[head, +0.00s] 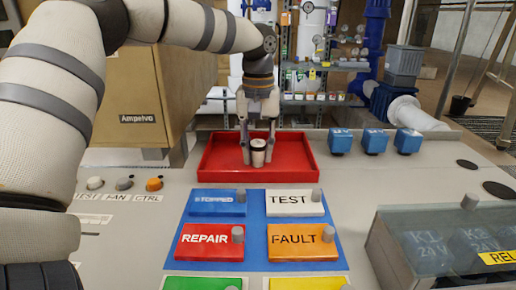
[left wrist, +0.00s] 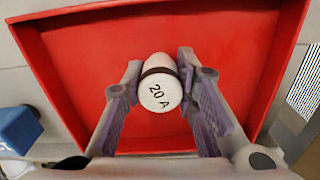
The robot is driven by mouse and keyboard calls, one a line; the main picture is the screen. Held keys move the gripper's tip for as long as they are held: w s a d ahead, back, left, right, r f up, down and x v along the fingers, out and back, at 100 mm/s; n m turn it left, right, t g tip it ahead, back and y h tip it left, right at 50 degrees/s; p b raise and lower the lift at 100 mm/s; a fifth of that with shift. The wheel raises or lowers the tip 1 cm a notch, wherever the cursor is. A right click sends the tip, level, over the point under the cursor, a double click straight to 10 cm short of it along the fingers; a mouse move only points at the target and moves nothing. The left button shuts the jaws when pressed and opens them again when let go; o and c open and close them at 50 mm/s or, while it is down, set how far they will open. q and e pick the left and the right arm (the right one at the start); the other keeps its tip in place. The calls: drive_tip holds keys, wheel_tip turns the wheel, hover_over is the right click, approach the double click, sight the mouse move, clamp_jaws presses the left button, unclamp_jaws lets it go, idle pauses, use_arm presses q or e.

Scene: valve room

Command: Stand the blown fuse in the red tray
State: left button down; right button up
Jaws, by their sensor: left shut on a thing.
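The fuse (head: 258,152) is a small pale cylinder with a dark band. In the left wrist view its white end (left wrist: 160,93) reads "20 A". My left gripper (head: 258,142) points down over the red tray (head: 217,164) and is shut on the fuse, one finger on each side. The fuse looks upright and inside the tray's walls. I cannot tell whether its bottom touches the tray floor. The tray's red floor also shows around the fuse in the left wrist view (left wrist: 90,60). My right gripper is not in view.
Coloured label plates, including TEST (head: 290,203), REPAIR (head: 205,243) and FAULT (head: 302,240), lie on a blue board in front of the tray. Blue relays (head: 374,141) stand to the right. A clear-covered box (head: 440,245) is at front right. The tray floor beside the fuse is bare.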

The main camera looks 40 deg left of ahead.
sight(259, 143)
use_arm(q)
drive_tip(key=c, duration=1.3)
unclamp_jaws()
drive_tip(key=shift+f, duration=0.15)
wheel_tip(259, 143, up, 12)
drive_tip(key=shift+r+b, duration=0.25)
drive_tip(key=shift+b, duration=0.05)
drive_tip(key=shift+d+f, duration=0.1)
